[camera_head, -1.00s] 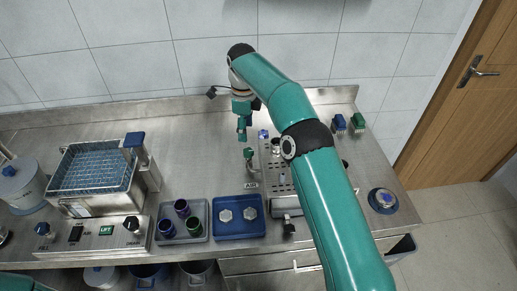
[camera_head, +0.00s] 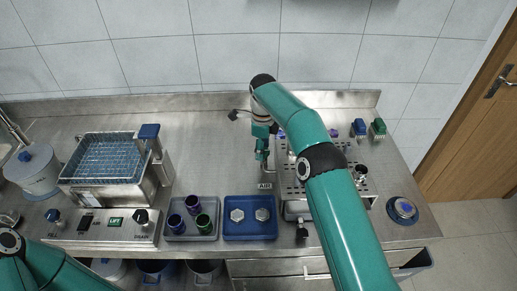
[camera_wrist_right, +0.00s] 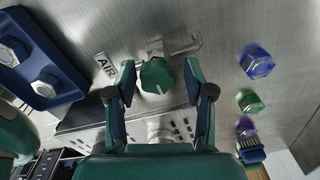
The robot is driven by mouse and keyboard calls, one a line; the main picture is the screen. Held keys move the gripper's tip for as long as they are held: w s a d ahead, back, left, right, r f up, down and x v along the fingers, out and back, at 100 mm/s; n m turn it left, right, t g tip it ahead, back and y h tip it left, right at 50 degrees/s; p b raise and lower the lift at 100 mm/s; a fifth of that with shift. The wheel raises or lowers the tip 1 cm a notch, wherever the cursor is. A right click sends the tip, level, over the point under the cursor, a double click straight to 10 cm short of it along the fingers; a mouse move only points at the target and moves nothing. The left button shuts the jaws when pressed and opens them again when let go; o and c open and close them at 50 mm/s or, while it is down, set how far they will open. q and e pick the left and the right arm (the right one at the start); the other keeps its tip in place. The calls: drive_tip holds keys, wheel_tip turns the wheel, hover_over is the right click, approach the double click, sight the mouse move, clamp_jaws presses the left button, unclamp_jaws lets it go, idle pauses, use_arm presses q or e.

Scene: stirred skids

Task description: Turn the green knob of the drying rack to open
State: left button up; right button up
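The green knob (camera_wrist_right: 157,76) sits on a bent metal pipe beside the AIR label (camera_wrist_right: 105,65) in the right wrist view. A pale line marks its face. My right gripper (camera_wrist_right: 159,66) is open with one finger on each side of the knob, and gaps show between fingers and knob. In the head view my right gripper (camera_head: 262,150) is low over the pipe, above the AIR label (camera_head: 265,186), and it hides most of the knob. The steel drying rack (camera_head: 291,181) is partly hidden behind my right arm. My left gripper is out of view.
A blue tray (camera_head: 250,236) with two hexagonal pieces and a grey tray (camera_head: 178,236) with cups lie left of the drying rack. A wire-basket bath (camera_head: 110,190) stands farther left. Blue and green items (camera_head: 359,128) stand behind right. Bare counter lies left of the gripper.

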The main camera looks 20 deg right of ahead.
drive_tip(key=shift+r, duration=0.1)
drive_tip(key=c, duration=0.8)
drive_tip(key=shift+a, duration=0.5)
drive_tip(key=shift+d, duration=0.4)
